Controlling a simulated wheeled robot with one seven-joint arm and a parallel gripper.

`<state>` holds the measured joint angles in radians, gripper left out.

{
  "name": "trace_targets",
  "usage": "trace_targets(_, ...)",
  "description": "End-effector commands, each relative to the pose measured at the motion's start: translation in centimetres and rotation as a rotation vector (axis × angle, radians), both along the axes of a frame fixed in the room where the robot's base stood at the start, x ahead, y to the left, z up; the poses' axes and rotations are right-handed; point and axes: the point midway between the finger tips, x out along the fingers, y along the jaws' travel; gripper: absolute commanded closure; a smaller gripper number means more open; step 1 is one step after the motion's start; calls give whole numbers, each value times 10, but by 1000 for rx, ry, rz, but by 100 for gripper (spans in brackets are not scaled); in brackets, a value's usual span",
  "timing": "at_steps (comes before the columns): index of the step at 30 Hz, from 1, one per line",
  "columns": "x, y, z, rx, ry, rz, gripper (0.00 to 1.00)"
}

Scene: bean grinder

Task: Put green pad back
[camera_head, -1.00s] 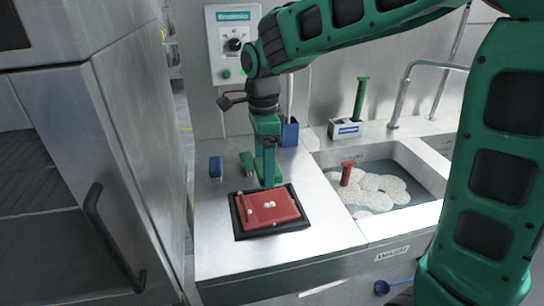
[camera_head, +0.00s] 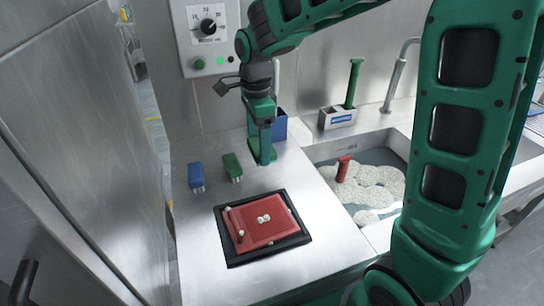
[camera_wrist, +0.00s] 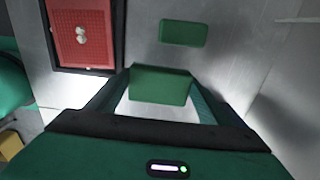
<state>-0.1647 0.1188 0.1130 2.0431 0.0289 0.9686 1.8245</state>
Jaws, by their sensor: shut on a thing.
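My gripper (camera_head: 263,150) is above the steel worktop, behind the red board, and it also shows in the wrist view (camera_wrist: 160,75). In the wrist view it is shut on a green pad (camera_wrist: 159,87), which spans the space between the two fingers. In the head view the held pad is hard to tell from my green fingers. A second green block (camera_head: 232,167) with pale prongs lies on the worktop to the left of my gripper; it also shows in the wrist view (camera_wrist: 183,32), apart from the held pad.
A blue block (camera_head: 196,177) lies left of the green one. A blue holder (camera_head: 279,127) stands close behind my gripper. A red board (camera_head: 270,232) with white pieces sits in a black tray (camera_head: 232,259) in front. The sink (camera_head: 318,151) is at the right.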

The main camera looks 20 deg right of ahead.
Motion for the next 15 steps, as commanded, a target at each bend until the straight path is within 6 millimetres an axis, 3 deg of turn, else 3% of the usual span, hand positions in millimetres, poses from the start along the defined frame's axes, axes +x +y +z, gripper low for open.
trace_targets(6,15,-36,-25,-1,3,0,51)
trace_targets(15,22,-52,-39,-1,2,2,51)
